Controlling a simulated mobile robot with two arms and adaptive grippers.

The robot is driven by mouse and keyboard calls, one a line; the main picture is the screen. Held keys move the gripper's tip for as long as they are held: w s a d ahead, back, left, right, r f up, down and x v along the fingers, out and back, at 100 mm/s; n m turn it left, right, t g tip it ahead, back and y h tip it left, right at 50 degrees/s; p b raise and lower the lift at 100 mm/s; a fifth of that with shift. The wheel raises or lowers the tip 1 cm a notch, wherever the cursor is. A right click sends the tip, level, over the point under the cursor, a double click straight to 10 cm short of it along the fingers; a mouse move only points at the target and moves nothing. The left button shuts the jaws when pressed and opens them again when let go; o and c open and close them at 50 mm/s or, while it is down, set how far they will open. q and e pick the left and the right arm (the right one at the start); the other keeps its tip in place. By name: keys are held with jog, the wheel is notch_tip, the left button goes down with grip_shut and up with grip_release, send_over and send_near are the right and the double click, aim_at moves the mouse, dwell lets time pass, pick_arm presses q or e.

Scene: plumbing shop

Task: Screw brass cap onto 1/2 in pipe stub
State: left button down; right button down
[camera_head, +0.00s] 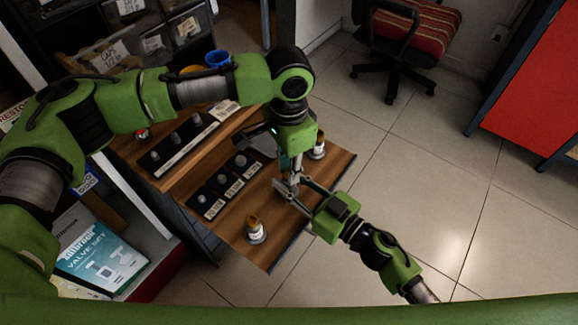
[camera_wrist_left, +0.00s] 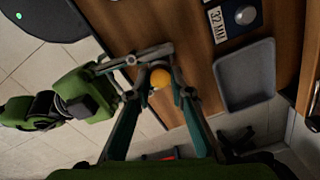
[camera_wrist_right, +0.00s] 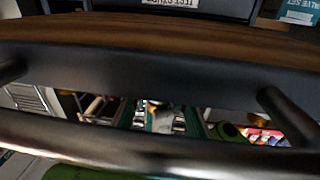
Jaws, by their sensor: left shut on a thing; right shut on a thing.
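A round brass cap (camera_wrist_left: 160,78) sits between the fingertips of my left gripper (camera_wrist_left: 166,92) in the left wrist view. The left gripper (camera_head: 289,170) points straight down over the front part of the bench in the head view, shut on the cap. My right gripper (camera_head: 290,188) comes in from the lower right, low and right beside the left fingertips. Its grey fingers show next to the cap in the left wrist view. It is shut on what seems to be the pipe stub, which is mostly hidden.
Labelled boards with grey knobs (camera_head: 222,190) and a grey tray (camera_wrist_left: 245,75) lie there. Open tiled floor (camera_head: 430,190) is right.

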pick_arm(q)
jog(key=shift+m, duration=0.7)
jog(key=c, duration=1.7)
grip_release()
notch_tip(320, 180, up, 12)
pick_arm(e)
jog(key=c, duration=1.6)
grip_release()
jog(key=shift+c, duration=0.2)
